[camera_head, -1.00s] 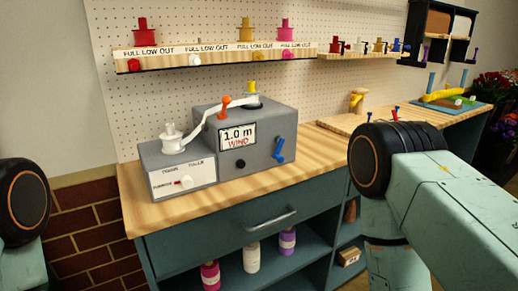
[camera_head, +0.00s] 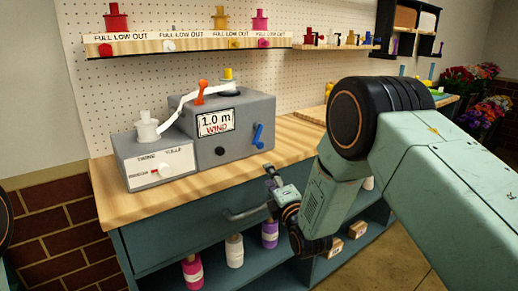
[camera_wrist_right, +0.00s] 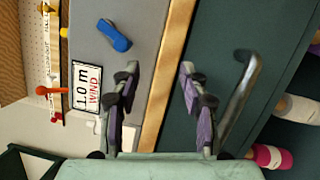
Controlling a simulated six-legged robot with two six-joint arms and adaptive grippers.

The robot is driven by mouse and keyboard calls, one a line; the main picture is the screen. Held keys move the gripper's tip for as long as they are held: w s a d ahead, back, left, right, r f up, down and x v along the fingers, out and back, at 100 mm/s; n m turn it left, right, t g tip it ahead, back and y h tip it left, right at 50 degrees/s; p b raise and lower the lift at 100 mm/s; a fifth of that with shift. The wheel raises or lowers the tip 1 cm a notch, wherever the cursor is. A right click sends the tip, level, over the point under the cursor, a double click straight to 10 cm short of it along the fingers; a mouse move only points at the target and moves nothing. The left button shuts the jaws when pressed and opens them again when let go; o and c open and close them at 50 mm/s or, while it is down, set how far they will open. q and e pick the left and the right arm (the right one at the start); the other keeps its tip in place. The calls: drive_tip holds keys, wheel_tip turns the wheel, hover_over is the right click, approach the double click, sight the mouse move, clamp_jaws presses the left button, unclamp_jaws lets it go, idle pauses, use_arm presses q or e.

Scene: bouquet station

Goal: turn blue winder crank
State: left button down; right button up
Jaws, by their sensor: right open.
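The grey winder (camera_head: 222,125) stands on the wooden counter, with a label reading "1.0 m WIND". Its blue crank (camera_head: 258,136) sits on the front face at the right and points up and down, slightly tilted. My right gripper (camera_head: 270,175) is in front of the counter edge, below and to the right of the crank and apart from it. In the right wrist view the blue crank (camera_wrist_right: 114,35) is ahead of the open, empty right gripper (camera_wrist_right: 158,85). My left gripper is not in view; only a bit of my left arm shows at the left edge.
A white spool (camera_head: 147,128) stands on the grey box at the left, with ribbon running to the winder. An orange lever (camera_head: 201,90) is on top. The drawer handle (camera_head: 245,211) juts out close to my right gripper. Shelves of spools (camera_head: 235,250) lie below the counter.

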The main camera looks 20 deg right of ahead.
sight(261, 147)
drive_tip(key=shift+w+a+r+n+t+b, duration=0.1)
drive_tip(key=shift+w+r+n+t+b, duration=0.2)
drive_tip(key=shift+w+r+n, duration=0.95)
drive_tip(key=shift+w+a+r+n+t+b, duration=0.15)
drive_tip(key=shift+w+r+n+t, duration=0.2)
drive_tip(key=shift+w+r+n, duration=0.85)
drive_tip(key=shift+w+a+r+n+t+b, duration=0.1)
drive_tip(key=shift+w+r+n+t+b, duration=0.2)
drive_tip(key=shift+w+r+n, duration=0.95)
drive_tip(key=shift+w+f+m, duration=0.3)
drive_tip(key=shift+f, duration=0.15)
drive_tip(key=shift+c, duration=0.2)
clamp_jaws()
